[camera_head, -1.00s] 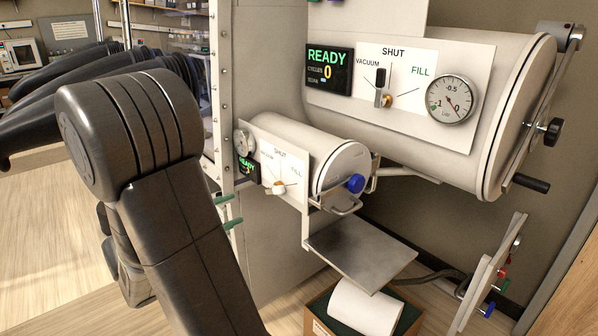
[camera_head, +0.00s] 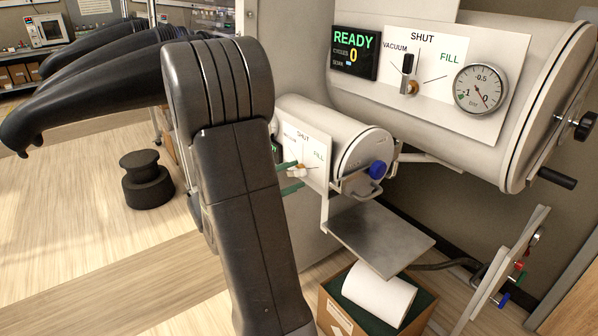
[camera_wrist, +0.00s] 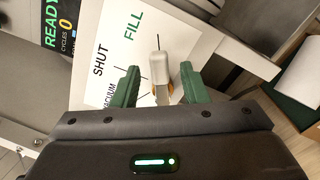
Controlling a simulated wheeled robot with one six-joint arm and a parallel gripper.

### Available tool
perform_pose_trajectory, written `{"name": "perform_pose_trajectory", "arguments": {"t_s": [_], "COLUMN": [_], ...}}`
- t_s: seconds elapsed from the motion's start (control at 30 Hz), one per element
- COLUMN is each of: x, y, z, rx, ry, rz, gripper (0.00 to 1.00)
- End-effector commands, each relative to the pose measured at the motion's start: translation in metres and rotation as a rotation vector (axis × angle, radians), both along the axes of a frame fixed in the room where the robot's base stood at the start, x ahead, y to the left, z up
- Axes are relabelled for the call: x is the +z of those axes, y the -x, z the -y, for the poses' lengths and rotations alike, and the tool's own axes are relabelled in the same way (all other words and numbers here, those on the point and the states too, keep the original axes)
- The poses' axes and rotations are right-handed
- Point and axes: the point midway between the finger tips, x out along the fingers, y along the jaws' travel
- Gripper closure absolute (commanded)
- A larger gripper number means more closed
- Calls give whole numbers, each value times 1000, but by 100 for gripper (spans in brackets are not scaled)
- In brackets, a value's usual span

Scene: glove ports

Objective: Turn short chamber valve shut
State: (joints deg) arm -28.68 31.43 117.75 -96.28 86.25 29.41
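The short chamber (camera_head: 335,130) is the small white cylinder below the large one. Its valve panel (camera_head: 318,172) reads VACUUM, SHUT and FILL. In the wrist view the pale valve handle (camera_wrist: 158,68), with an orange-brown hub, appears in line with the mark by FILL. My gripper (camera_wrist: 155,86) is open, its green fingers on either side of the handle, with a visible gap on each side. In the head view my gripper (camera_head: 290,177) is at the panel, close beside the handle (camera_head: 300,171). My arm hides part of the panel's left side.
The large chamber (camera_head: 480,50) above has its own valve and gauge (camera_head: 480,89). A blue knob (camera_head: 377,169) is on the short chamber's door. A metal shelf (camera_head: 380,238) juts out below, over a box (camera_head: 345,315) with a white roll.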

Motion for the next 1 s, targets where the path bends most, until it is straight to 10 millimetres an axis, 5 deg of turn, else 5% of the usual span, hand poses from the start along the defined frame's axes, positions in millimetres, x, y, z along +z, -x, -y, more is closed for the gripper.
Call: {"name": "perform_pose_trajectory", "arguments": {"t_s": [0.6,0.8,1.0], "x": [0,0,0], "y": [-15,-15,-15], "z": [20,20,20], "rx": [0,0,0], "ry": [0,0,2], "rz": [0,0,-3], "gripper": [60,97,100]}}
